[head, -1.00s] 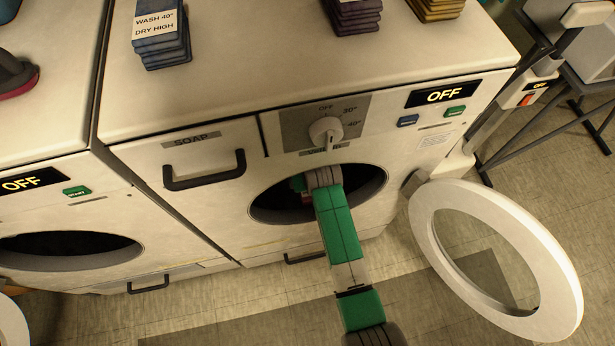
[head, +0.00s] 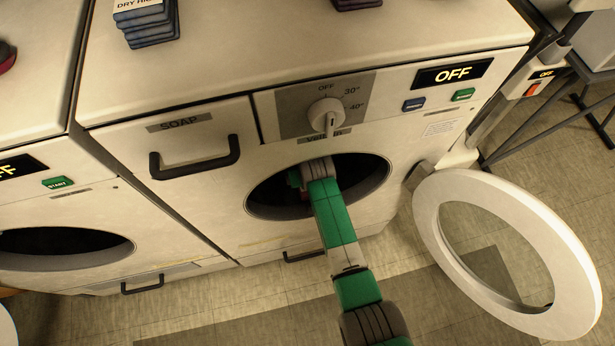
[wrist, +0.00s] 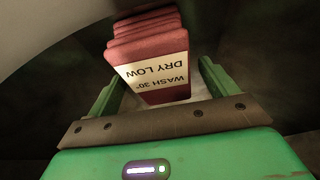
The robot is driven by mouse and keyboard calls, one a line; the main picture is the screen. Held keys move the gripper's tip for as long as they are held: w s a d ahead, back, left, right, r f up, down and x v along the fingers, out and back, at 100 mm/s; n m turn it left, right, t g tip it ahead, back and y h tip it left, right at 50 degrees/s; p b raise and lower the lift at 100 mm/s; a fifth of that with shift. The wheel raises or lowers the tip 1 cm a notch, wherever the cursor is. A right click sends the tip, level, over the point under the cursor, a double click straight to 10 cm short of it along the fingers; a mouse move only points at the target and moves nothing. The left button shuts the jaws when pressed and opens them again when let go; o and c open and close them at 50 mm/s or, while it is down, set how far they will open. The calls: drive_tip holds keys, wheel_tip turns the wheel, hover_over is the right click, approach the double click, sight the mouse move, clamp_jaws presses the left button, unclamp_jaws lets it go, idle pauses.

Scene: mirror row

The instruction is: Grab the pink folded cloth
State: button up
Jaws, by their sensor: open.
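The pink folded cloth (wrist: 150,50), a dusky pink-red stack with a white label reading WASH 30° DRY LOW, shows in the wrist view inside the dark drum. My gripper (wrist: 157,85) is open, with one green finger on each side of the cloth's near end. I cannot tell whether either finger touches it. In the head view my green arm reaches through the round opening (head: 352,200) of the middle washer, and my fingertips are hidden in the drum. The cloth cannot be made out clearly there.
The washer's round white door (head: 440,265) hangs open at the right. A soap drawer handle (head: 195,160) and a dial (head: 325,115) stick out above. A blue folded stack (head: 148,25) sits on top. Another washer stands at the left.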

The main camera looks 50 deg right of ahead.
drive_tip(key=shift+f, duration=0.25)
idle(0.3)
drive_tip(key=c, duration=1.1)
